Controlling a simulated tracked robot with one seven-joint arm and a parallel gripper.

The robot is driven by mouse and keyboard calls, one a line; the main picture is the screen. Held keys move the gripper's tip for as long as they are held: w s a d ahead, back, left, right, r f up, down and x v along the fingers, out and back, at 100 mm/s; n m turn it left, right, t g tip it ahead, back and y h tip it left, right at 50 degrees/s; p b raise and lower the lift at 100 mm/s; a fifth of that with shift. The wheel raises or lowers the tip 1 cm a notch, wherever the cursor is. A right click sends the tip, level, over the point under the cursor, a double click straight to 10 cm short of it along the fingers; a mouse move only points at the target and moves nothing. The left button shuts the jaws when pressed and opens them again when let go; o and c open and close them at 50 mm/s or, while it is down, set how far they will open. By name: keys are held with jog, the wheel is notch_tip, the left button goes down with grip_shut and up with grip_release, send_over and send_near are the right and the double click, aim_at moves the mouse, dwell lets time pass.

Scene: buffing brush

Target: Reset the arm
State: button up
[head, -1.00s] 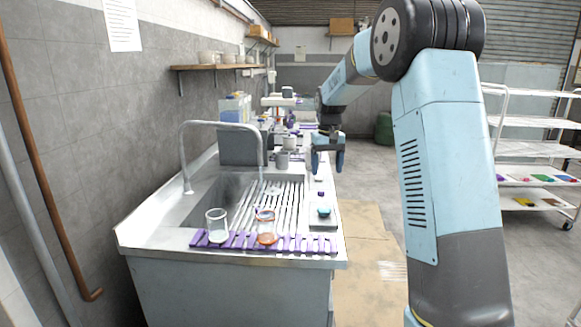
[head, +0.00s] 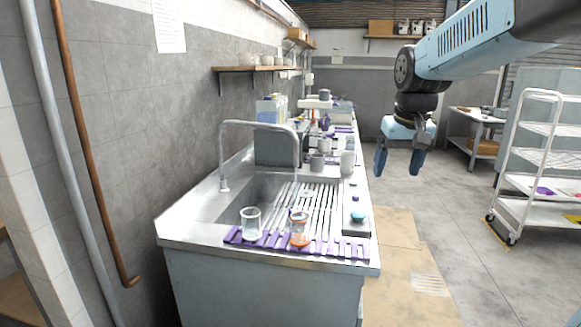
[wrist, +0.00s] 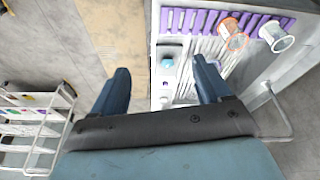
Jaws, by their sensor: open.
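My gripper (head: 400,160) hangs open and empty in the head view, fingers pointing down, to the right of the sink counter (head: 290,300) and clear of it. The upper arm reaches in from the top right. In the wrist view the two spread fingers of my gripper (wrist: 160,90) show nothing between them that they touch; the counter edge lies well beyond. A clear glass beaker (head: 251,224) and a beaker with orange contents (head: 300,230) stand by the purple slatted strip (head: 330,248) at the counter's front. A small teal-topped item (head: 358,217) sits on a grey pad to their right.
A curved faucet (head: 255,124) arches over the sink. Grey cups (head: 347,163) and other items crowd the counter farther back. A white wheeled rack (head: 540,160) stands at the right. The floor (head: 450,215) between counter and rack is clear.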

jog(key=s+f+t, duration=0.1)
jog(key=s+f, duration=0.1)
jog(key=s, duration=0.7)
jog(key=s+f+t, duration=0.1)
jog(key=s+f, duration=0.1)
jog(key=s, duration=0.6)
jog(key=shift+s, duration=0.35)
